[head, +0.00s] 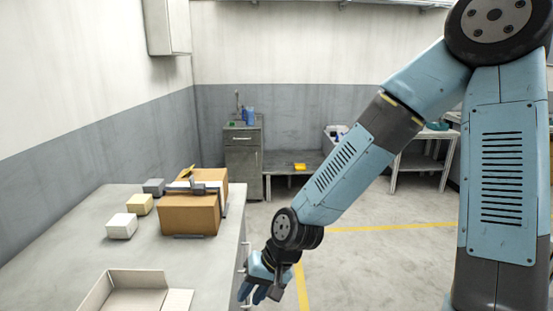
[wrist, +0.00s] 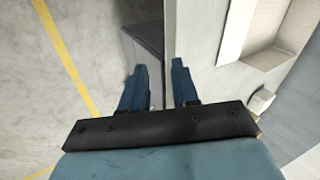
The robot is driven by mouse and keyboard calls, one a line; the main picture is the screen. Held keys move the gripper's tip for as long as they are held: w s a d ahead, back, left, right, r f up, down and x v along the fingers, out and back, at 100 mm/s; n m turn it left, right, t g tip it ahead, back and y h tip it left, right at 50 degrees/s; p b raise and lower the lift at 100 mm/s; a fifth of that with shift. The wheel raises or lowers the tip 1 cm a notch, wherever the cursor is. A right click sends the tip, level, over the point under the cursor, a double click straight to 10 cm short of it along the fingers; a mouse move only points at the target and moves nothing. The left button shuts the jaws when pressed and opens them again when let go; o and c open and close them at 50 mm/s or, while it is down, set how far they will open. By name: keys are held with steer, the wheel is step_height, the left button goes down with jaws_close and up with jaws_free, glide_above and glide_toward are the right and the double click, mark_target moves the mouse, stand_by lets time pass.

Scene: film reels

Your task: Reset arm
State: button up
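My gripper (head: 252,293) hangs low at the end of my blue arm, beside the right edge of the grey table (head: 75,235) in the head view. In the wrist view my gripper (wrist: 160,70) has its two blue fingers apart with nothing between them. It points down past the table's edge, partly over the floor.
An open cardboard box (head: 140,279) lies at the table's front. A taped brown box (head: 190,213), a white block (head: 121,226), a yellowish block (head: 139,204) and a grey block (head: 153,187) stand farther back. Open floor (head: 380,265) lies to the right.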

steer(key=w+d+r+t+h, duration=0.25)
steer(key=d+r, duration=0.25)
steer(key=d, duration=0.3)
steer(key=w+d+r+t+h, duration=0.1)
steer(key=w+d+r+h, duration=0.15)
steer(key=d+r, duration=0.45)
steer(key=s+d+r+m+t, duration=0.2)
steer(key=s+d+r, duration=0.8)
steer(key=d+r, duration=0.4)
steer(key=shift+s+r+h, duration=0.25)
steer(key=shift+s+h, duration=0.1)
steer(key=shift+h, duration=0.05)
